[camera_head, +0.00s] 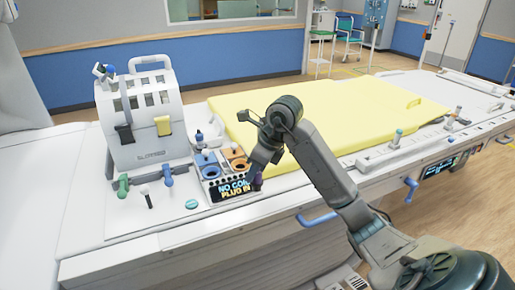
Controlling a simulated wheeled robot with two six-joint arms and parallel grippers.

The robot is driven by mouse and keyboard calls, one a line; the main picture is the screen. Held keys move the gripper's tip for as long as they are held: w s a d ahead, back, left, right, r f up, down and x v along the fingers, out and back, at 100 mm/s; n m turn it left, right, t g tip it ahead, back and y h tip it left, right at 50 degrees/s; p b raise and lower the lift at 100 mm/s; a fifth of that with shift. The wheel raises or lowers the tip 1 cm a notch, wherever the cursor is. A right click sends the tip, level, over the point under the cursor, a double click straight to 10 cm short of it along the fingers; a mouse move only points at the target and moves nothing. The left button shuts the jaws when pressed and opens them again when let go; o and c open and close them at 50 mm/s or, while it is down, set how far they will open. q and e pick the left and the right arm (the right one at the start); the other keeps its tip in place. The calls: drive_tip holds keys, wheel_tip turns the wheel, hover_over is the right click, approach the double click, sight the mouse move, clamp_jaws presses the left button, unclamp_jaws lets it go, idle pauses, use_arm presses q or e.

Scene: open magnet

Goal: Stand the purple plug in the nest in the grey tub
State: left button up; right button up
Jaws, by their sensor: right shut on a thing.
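My right arm comes in from the lower right. My right gripper (256,175) points down at the right edge of the socket block and is shut on the purple plug (258,183). Only a small purple part of the plug shows; the gripper hides the rest. A small grey-white tub (207,134) stands behind the socket block, to the left of the yellow mat. The inside of the tub is too small to make out a nest clearly. The plug is in front of the tub and to its right, apart from it. My left gripper is not in view.
The socket block has a blue socket (206,161), an orange socket (236,157) and a lit sign (232,189). A white coil housing (143,120) stands at left. Green, black and blue plugs stand before it. A yellow mat (340,115) covers the couch behind my arm.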

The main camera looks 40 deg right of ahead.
idle(0.5)
drive_tip(key=shift+r+p, duration=0.45)
drive_tip(key=shift+p, duration=0.05)
wheel_tip(320, 180, up, 6)
drive_tip(key=p, duration=0.6)
wheel_tip(320, 180, up, 9)
drive_tip(key=p, duration=0.8)
drive_tip(key=shift+f+p, duration=0.15)
drive_tip(key=shift+p, duration=0.15)
drive_tip(key=w+d+p, duration=0.2)
drive_tip(key=w+d, duration=1.7)
drive_tip(key=shift+w, duration=0.2)
